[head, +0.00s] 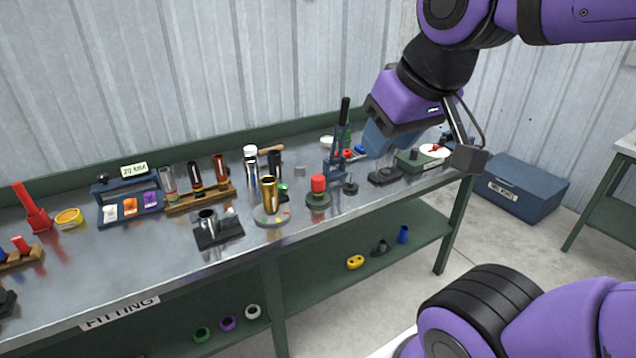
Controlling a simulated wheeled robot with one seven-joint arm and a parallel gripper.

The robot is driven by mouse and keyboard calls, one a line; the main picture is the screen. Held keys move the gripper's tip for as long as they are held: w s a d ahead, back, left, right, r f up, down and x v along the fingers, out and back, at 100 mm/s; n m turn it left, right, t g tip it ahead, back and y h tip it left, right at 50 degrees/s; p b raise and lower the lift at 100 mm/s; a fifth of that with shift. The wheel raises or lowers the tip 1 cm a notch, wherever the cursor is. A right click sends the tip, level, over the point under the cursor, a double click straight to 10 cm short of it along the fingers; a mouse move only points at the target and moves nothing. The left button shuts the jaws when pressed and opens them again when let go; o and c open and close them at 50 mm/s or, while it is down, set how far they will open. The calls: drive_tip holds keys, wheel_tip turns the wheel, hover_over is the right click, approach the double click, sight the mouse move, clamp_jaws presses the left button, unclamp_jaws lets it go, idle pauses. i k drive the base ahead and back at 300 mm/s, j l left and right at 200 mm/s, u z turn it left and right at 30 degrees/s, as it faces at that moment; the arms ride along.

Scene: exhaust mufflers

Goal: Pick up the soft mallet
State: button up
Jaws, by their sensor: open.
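A tan wooden handle (271,149) lies near the back of the steel bench (110,270), behind a black cylinder. It may belong to the soft mallet; its head is not clearly visible among the white-topped and black cylinders beside it. My gripper (430,140) is open, above the bench's right end, well to the right of that handle. One grey fingertip shows near the bench's right edge; the other finger is not clear. I see nothing held in it.
A blue box (520,187) is on the floor. The bench's front strip is mostly clear.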

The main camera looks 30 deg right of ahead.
sight(252, 150)
drive_tip(key=i+l, duration=0.5)
drive_tip(key=i, duration=0.2)
drive_tip(key=i+l, duration=0.5)
drive_tip(key=i, duration=0.15)
